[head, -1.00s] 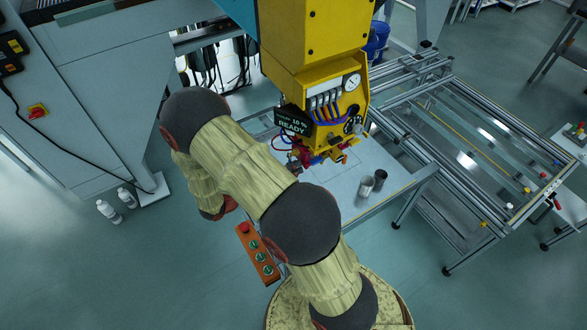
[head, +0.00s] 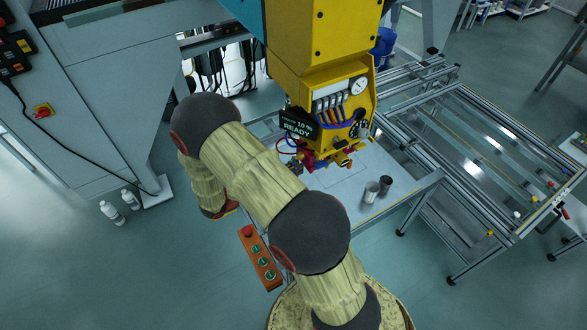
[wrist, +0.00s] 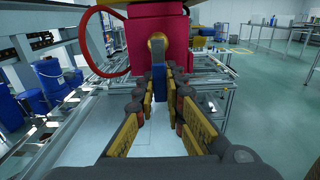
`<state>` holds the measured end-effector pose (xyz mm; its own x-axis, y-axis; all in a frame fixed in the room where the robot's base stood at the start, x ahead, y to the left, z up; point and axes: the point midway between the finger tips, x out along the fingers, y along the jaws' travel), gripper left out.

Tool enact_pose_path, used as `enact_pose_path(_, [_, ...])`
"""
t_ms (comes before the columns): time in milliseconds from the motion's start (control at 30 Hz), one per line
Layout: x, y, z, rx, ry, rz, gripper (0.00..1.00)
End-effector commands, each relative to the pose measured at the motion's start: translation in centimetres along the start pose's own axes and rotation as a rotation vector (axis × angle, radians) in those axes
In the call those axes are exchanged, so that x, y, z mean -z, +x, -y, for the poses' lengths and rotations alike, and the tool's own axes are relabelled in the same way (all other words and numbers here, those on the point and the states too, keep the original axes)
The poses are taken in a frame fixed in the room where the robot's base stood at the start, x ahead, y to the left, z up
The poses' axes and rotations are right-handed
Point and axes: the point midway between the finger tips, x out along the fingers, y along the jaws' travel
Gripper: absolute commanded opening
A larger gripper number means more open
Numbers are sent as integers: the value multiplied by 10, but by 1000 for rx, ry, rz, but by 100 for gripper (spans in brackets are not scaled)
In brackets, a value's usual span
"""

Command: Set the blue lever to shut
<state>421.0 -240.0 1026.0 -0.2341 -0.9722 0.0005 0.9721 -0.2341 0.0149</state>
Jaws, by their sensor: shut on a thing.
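In the wrist view the blue lever (wrist: 158,82) hangs straight down below a brass pivot (wrist: 157,45) on the front of a red valve body (wrist: 135,38). My gripper (wrist: 160,85) has its yellow and dark fingers on both sides of the lever, closed on it. The lever's lower end is partly hidden between the fingers. In the head view the red part (head: 312,158) shows under the yellow machine head (head: 325,50).
A red hose (wrist: 86,45) loops left of the valve. In the head view a sign (head: 298,124) reads READY. Two small cups (head: 371,191) stand on the table right of the valve. An orange button box (head: 258,256) is near my arm. A metal frame (head: 470,150) lies to the right.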

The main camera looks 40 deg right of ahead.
Motion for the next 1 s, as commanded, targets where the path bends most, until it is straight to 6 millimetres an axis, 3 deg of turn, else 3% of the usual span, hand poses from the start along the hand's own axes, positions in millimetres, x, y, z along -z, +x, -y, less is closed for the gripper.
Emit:
enact_pose_path(233, [2, 0, 0, -1, 1, -3, 0])
enact_pose_path(267, [2, 0, 0, -1, 1, -3, 12])
enact_pose_path(600, [0, 0, 0, -1, 0, -1, 30])
enact_pose_path(1000, [0, -8, -1, -2, 1, 0, 30])
